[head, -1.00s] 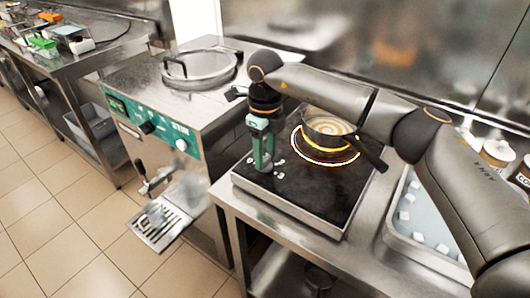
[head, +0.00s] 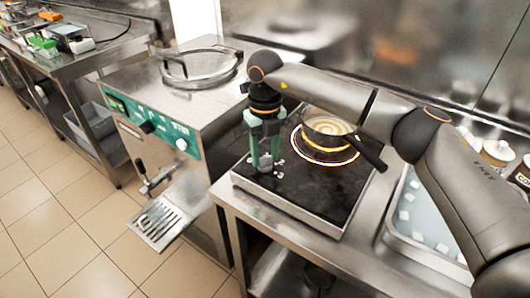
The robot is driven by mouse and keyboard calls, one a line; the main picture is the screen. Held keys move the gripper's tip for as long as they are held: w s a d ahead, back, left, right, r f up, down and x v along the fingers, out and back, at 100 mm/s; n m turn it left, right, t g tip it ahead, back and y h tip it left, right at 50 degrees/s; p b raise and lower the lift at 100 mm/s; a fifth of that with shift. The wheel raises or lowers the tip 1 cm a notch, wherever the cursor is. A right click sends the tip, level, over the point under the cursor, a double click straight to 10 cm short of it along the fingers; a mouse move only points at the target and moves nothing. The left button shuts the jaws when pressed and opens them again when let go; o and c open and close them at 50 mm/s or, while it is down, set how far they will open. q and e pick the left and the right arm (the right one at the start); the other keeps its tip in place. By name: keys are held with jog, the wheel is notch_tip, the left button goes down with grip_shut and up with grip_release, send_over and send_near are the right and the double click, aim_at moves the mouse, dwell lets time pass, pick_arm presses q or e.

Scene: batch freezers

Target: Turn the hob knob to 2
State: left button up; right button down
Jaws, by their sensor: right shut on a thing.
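The black hob (head: 305,196) sits on the steel counter. Its hob knob (head: 264,158) shows as a small grey piece between the fingers of my right gripper (head: 264,163). The gripper points down and is shut on the knob, with one green finger on each side. White marks lie on the hob around the knob; they are too small to read. A glowing ring (head: 336,161) surrounds a pan (head: 328,127) with pale, swirled contents. My left gripper is not in view.
The pan's dark handle (head: 371,154) points to the lower right, below my right arm. A batch freezer (head: 170,110) with a round lid stands left of the hob. A tray of pale cubes (head: 430,222) lies at the right.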

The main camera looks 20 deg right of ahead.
aim_at(265, 157)
jog(key=shift+c, duration=1.8)
grip_release()
notch_tip(265, 157, up, 13)
jog(key=shift+f+b, duration=0.2)
jog(key=shift+b, duration=0.15)
